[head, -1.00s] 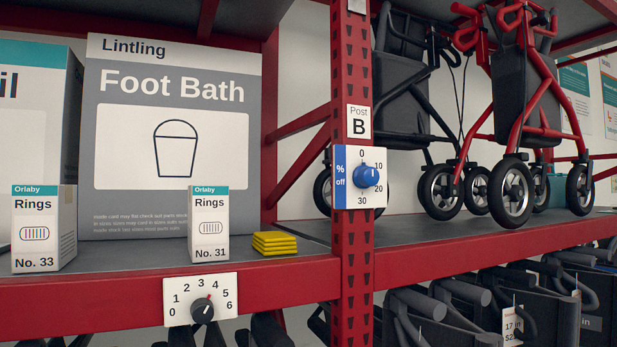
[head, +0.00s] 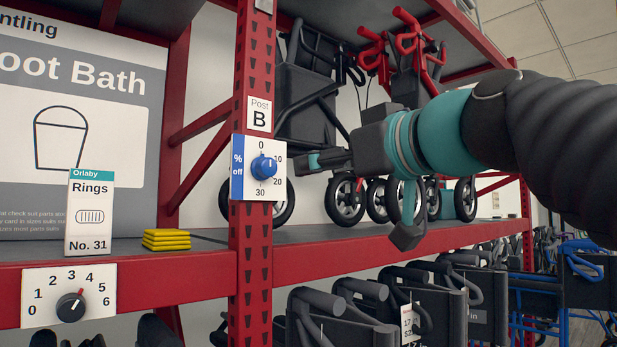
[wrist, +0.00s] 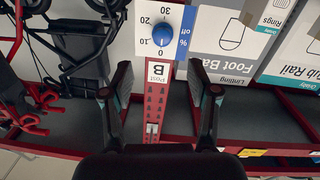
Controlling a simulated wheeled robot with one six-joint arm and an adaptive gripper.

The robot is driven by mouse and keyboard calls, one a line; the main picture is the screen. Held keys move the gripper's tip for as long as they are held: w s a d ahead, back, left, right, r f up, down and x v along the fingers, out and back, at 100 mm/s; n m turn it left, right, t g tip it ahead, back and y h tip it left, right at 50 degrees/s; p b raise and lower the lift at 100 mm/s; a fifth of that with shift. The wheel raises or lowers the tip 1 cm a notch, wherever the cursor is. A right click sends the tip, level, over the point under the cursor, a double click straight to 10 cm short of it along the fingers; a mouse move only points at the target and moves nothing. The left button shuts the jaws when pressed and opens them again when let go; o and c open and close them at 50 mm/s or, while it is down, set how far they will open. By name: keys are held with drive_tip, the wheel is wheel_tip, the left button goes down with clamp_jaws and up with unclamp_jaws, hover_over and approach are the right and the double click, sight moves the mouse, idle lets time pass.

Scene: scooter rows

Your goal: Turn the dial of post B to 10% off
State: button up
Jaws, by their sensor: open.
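Post B (head: 253,215) is a red perforated upright with a white "Post B" label. Its white and blue dial plate (head: 278,187) is marked 0, 10, 20, 30 and "% off". The blue knob (head: 264,167) has a pale pointer line, seemingly toward the upper right; its exact setting is too small to read. My gripper (head: 352,200) is open and empty, to the right of the plate and apart from the knob. In the wrist view, upside down, the knob (wrist: 161,36) shows beyond and between the fingertips of my gripper (wrist: 158,64).
A second dial (head: 70,306), marked 0 to 6, sits on the shelf edge at left. A Rings box (head: 90,212), yellow pads (head: 166,239) and a Foot Bath box (head: 120,105) stand on the shelf. Rollators (head: 310,110) stand behind my gripper.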

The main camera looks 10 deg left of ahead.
sight(270, 166)
drive_tip(key=shift+y, duration=0.3)
drive_tip(key=p+x, duration=0.1)
drive_tip(key=x, duration=0.3)
drive_tip(key=r+p+x, duration=0.1)
drive_tip(key=x, duration=0.4)
drive_tip(key=p+x, duration=0.1)
drive_tip(key=x, duration=0.4)
drive_tip(key=shift+s+a+r, duration=0.1)
drive_tip(key=shift+s+r, duration=0.05)
drive_tip(key=shift+s, duration=0.05)
clamp_jaws()
